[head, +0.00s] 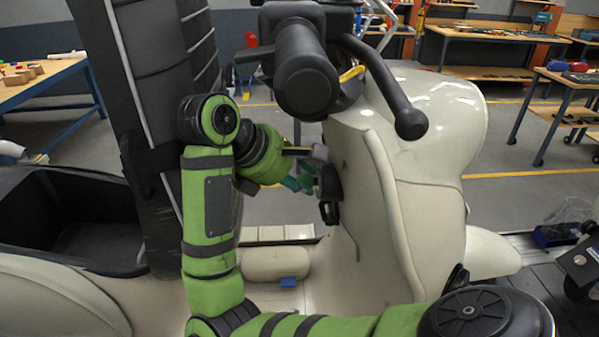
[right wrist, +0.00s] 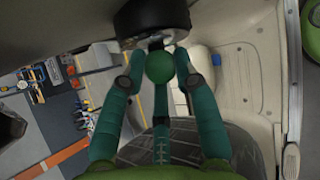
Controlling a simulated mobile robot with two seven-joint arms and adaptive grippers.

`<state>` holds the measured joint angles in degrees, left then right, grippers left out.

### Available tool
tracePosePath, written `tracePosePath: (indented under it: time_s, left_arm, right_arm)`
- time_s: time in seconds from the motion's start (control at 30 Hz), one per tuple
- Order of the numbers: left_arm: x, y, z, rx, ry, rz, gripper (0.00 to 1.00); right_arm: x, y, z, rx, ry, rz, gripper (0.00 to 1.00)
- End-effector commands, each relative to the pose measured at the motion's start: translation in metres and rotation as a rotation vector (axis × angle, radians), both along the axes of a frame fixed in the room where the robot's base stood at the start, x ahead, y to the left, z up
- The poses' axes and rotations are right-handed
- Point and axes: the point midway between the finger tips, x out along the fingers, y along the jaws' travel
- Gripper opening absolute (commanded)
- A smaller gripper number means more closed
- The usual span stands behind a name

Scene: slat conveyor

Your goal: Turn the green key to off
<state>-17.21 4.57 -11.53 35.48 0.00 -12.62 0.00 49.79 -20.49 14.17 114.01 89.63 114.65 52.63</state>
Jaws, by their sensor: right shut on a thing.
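The green key shows as a round green head (right wrist: 159,66) in the right wrist view, right in front of a black round lock housing (right wrist: 152,20). My right gripper (right wrist: 158,70) has its teal fingers closed around the key head, one on each side. In the head view my right gripper (head: 308,178) reaches from the left to the inner face of the cream scooter's front shield (head: 370,170), at a black fitting (head: 330,186). The key itself is hidden there by the fingers, and its turn angle cannot be told. My left gripper is not in view.
The black handlebar grip (head: 305,85) and a lever (head: 395,90) hang just above my right gripper. A small blue block (head: 288,282) lies on the scooter's footboard. The black open seat box (head: 70,215) is at left. Workbenches stand behind.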

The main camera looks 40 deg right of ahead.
Motion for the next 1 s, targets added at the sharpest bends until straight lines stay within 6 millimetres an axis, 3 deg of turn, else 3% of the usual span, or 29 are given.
tracePosePath:
  time_s: [0.13, 0.57, 1.0]
  left_arm:
    - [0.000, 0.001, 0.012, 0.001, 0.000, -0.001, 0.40]
    - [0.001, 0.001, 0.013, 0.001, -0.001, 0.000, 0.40]
    - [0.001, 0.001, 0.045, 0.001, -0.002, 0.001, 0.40]
  right_arm:
    - [0.001, 0.000, 0.003, 0.060, 0.066, 0.013, 0.07]
    - [0.001, 0.000, 0.001, 0.081, 0.093, 0.017, 0.07]
    - [0.004, -0.001, 0.005, 0.203, 0.237, 0.042, 0.07]
